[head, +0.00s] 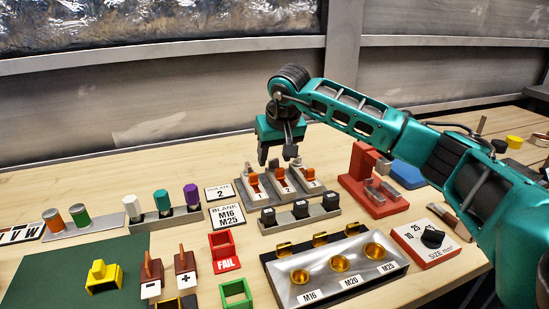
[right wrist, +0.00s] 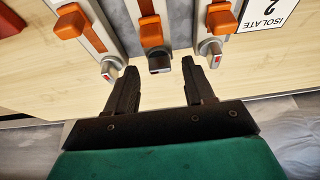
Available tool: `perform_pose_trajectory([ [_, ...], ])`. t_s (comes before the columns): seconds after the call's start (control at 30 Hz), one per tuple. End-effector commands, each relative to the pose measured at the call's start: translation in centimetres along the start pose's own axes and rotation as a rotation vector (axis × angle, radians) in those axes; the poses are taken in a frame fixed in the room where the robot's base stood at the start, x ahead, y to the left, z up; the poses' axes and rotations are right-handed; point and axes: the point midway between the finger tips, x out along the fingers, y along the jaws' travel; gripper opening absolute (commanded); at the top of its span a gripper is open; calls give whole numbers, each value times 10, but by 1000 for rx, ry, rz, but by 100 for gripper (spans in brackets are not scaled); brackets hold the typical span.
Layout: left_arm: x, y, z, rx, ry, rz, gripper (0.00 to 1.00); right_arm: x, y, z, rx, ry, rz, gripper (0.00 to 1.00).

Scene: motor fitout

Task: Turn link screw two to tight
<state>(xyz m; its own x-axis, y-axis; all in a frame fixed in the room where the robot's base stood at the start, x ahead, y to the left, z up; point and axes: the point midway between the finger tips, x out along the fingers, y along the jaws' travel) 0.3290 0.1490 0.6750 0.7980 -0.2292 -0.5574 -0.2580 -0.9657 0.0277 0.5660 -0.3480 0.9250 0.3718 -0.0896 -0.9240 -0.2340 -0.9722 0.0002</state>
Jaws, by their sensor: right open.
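Three grey link units stand in a row, each with an orange lever and a small grey knob-like screw at its end. The middle unit (head: 281,183) is at the centre of the head view. In the right wrist view its screw (right wrist: 158,63) has a dark end, and its orange lever (right wrist: 151,30) shows behind. The outer screws (right wrist: 109,68) (right wrist: 214,52) show red marks. My right gripper (head: 277,157) is open and empty above the row. In the right wrist view its fingers (right wrist: 160,78) point at the middle screw, one to each side; contact cannot be told. My left gripper is out of view.
An ISOLATE 2 card (head: 218,192) lies left of the units. A rack of black blocks (head: 300,214) stands in front, and a red fixture (head: 374,188) stands to the right. Behind the row is bare wood (head: 215,158) up to the wall.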

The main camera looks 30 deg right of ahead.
Motion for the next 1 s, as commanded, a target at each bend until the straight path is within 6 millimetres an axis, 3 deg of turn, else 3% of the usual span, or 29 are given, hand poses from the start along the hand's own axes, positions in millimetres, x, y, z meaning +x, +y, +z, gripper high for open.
perform_pose_trajectory([
  [0.37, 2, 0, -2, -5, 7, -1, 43, 7, 0, 0, -1, 0, -1, 53],
  [0.93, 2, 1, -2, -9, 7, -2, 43, 7, 0, 0, -1, 0, 0, 1],
  [1.0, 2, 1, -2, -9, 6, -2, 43, 7, 0, 0, 0, 0, 0, 0],
])
